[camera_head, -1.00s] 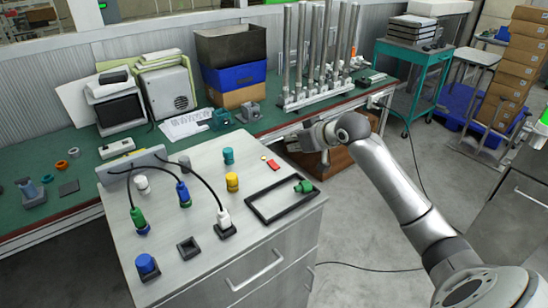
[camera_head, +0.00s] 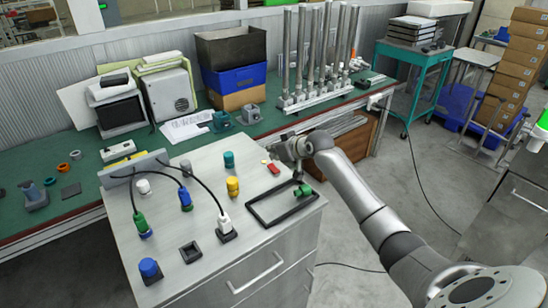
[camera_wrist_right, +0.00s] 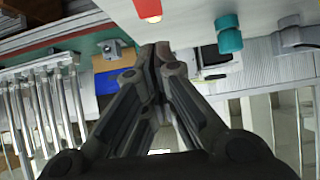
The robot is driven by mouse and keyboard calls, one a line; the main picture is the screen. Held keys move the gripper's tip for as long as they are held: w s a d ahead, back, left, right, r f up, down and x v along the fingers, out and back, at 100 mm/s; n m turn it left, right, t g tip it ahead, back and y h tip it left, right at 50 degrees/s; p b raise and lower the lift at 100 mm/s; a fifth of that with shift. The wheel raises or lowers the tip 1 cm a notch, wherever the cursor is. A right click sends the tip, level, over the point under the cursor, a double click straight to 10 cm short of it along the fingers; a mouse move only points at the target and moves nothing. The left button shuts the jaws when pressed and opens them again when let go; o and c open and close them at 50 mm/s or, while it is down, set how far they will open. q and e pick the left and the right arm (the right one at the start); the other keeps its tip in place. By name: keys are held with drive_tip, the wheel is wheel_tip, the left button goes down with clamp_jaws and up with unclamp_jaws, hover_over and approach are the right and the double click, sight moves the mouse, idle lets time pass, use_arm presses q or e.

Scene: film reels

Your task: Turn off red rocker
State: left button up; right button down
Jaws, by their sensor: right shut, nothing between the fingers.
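The red rocker (camera_head: 274,168) is a small red block on the top of the grey cabinet (camera_head: 214,163), near its back right edge. A small yellow part shows at its far end. The red rocker also shows at the top of the right wrist view (camera_wrist_right: 148,8), cut off by the frame edge. My right gripper (camera_head: 274,150) is just behind and above the rocker, at the cabinet's back right edge, apart from it as far as I can see. In the right wrist view its fingers (camera_wrist_right: 156,54) meet at the tips and hold nothing. My left gripper is not in view.
Cabled plugs stand farther left. The green workbench (camera_head: 68,205) with metal posts (camera_head: 318,55) is behind.

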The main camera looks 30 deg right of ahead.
sight(274, 168)
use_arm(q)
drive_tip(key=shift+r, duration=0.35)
use_arm(e)
drive_tip(key=shift+w+f, duration=0.15)
drive_tip(key=shift+f, duration=1.45)
